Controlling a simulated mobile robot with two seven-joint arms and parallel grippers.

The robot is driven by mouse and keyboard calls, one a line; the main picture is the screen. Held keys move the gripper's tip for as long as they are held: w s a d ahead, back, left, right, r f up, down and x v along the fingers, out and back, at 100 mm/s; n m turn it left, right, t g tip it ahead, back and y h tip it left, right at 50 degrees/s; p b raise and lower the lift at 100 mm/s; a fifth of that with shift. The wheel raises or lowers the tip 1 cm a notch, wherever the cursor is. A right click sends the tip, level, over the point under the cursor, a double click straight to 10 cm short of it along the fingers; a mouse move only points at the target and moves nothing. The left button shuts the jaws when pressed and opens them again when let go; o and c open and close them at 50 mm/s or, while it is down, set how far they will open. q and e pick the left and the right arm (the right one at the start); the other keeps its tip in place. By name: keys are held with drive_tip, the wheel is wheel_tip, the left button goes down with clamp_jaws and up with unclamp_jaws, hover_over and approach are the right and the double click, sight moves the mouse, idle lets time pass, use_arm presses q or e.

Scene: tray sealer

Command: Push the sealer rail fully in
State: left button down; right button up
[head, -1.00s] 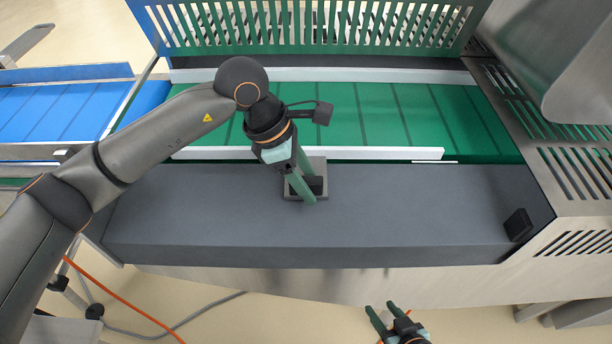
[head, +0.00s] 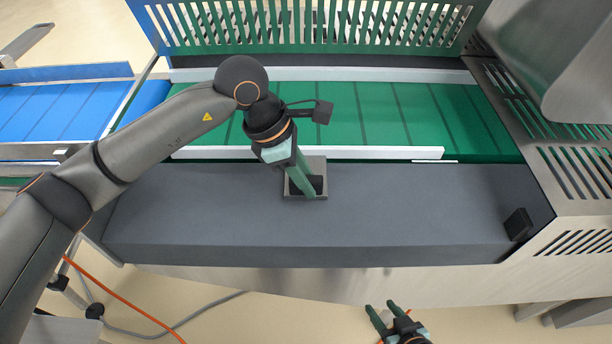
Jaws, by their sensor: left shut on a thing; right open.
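The white sealer rail (head: 230,153) runs along the near edge of the green belt, its right end beside a thin white strip. A small grey bracket (head: 319,165) with a dark recess sits at the rail's near side, on top of the dark grey housing. My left gripper (head: 306,190) points down into this bracket and is shut on what appears to be the handle there, mostly hidden by the fingers. My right gripper (head: 385,312) is open and empty, low in the picture in front of the machine.
The green belt (head: 385,115) lies behind the rail, with a slatted guard (head: 330,25) raised behind it. The dark grey housing (head: 420,215) is flat, with a small black block (head: 518,224) at its right end. A blue conveyor (head: 60,108) stands at the left.

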sight(314, 164)
idle(0.8)
use_arm(q)
drive_tip(key=shift+w, duration=0.3)
drive_tip(key=w+b, duration=0.3)
drive_tip(key=w, duration=0.3)
drive_tip(key=shift+a+r, duration=0.1)
use_arm(e)
drive_tip(key=w+f, duration=0.2)
drive_tip(key=f, duration=0.1)
use_arm(q)
drive_tip(key=shift+r, duration=0.1)
use_arm(e)
drive_tip(key=shift+s, duration=0.25)
use_arm(q)
drive_tip(key=c, duration=0.7)
unclamp_jaws()
use_arm(e)
drive_tip(key=shift+w+f, duration=0.1)
